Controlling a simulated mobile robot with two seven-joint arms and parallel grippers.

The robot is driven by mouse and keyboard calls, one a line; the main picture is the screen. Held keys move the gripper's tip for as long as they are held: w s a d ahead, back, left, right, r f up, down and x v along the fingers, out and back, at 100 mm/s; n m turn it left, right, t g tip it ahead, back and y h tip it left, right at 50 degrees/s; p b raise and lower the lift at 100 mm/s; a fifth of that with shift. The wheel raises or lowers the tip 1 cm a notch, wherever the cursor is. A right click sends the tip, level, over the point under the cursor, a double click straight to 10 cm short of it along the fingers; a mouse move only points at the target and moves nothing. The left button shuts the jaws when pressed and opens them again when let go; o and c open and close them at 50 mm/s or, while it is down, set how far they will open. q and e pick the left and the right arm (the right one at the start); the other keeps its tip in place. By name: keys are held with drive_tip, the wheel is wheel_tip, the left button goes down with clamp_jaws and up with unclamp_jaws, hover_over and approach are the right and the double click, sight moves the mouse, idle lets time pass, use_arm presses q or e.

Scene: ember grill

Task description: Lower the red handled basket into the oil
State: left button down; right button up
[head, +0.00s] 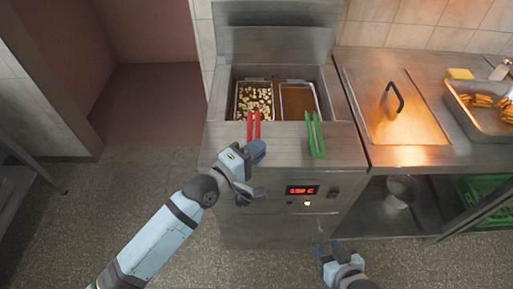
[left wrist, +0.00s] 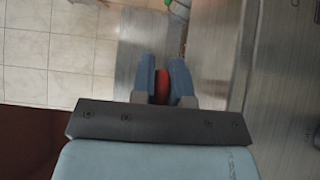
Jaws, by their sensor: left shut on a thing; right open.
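The red handled basket (head: 239,101) is at the left well of the fryer (head: 228,135), with pale food pieces in it. I cannot tell how its depth compares with the oil. Its red handle (head: 253,122) points toward me over the fryer's front. My left gripper (head: 257,151) is shut on the handle's near end, which also shows red between the fingers in the left wrist view (left wrist: 162,87). My right gripper (head: 328,247) is open and empty, low in front of the fryer. Brown oil (head: 298,100) shows in the right well.
A green handle (head: 315,136) lies at the right well, close beside the red one. To the right is a steel counter with a lidded section (head: 398,110) and a tray of fried food (head: 484,108). A lit red display (head: 302,190) is on the fryer front.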

use_arm(q)
drive_tip(key=shift+f+b, duration=0.4)
drive_tip(key=shift+f, duration=0.25)
drive_tip(key=c, duration=1)
unclamp_jaws()
drive_tip(key=shift+c, duration=0.2)
drive_tip(key=shift+f, duration=0.1)
drive_tip(key=v, duration=1.4)
drive_tip(key=shift+b, duration=0.4)
drive_tip(key=shift+d, duration=0.15)
